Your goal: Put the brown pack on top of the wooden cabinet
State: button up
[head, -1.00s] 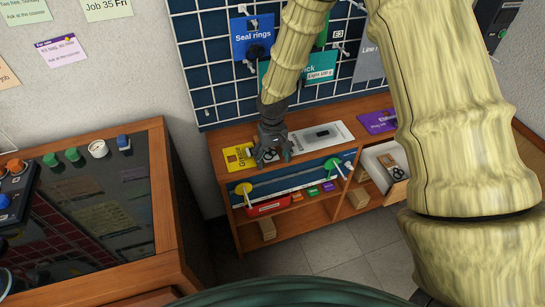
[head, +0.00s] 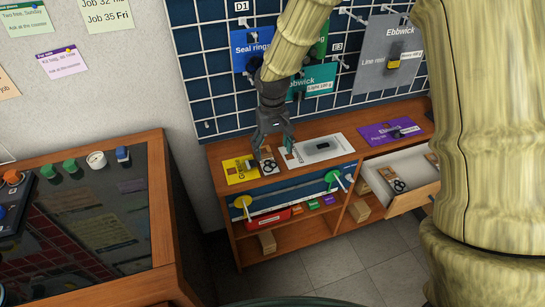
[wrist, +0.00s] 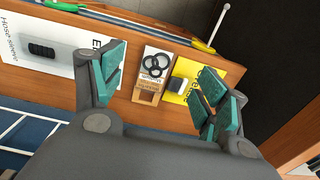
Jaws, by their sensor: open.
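A small brown pack (head: 268,164) with black rings on its face lies flat on top of the wooden cabinet (head: 222,152). It sits between a yellow card and a white card. In the wrist view the pack (wrist: 153,70) shows whole, between my spread fingers but apart from them. My gripper (head: 275,146) is open and empty, a little above the pack. Its teal finger pads show in the wrist view (wrist: 160,80). Another brown pack with dark rings (head: 395,183) lies in the open drawer.
The white-lined drawer (head: 425,186) stands pulled out at the cabinet's right. A yellow card with a small object (head: 236,174), a white card (head: 303,152) and a purple card (head: 380,133) lie on the top. A pegboard with hanging cards rises behind. Brown boxes (head: 267,242) sit below.

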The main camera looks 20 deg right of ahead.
jog(key=shift+r, duration=1.05)
jog(key=s+f+y, duration=0.1)
jog(key=s+f, duration=1.1)
jog(key=f, duration=0.2)
jog(key=s+f, duration=1.1)
jog(key=f, duration=0.3)
jog(key=s+d+f, duration=0.1)
jog(key=s+f, duration=0.1)
jog(key=s, duration=0.4)
jog(key=s+d+f+h, duration=0.1)
jog(key=s+d+f, duration=0.1)
jog(key=s, duration=0.5)
jog(key=shift+s+d+f+m, duration=0.15)
jog(key=shift+d+f+m, duration=0.05)
jog(key=shift+f+m, duration=0.2)
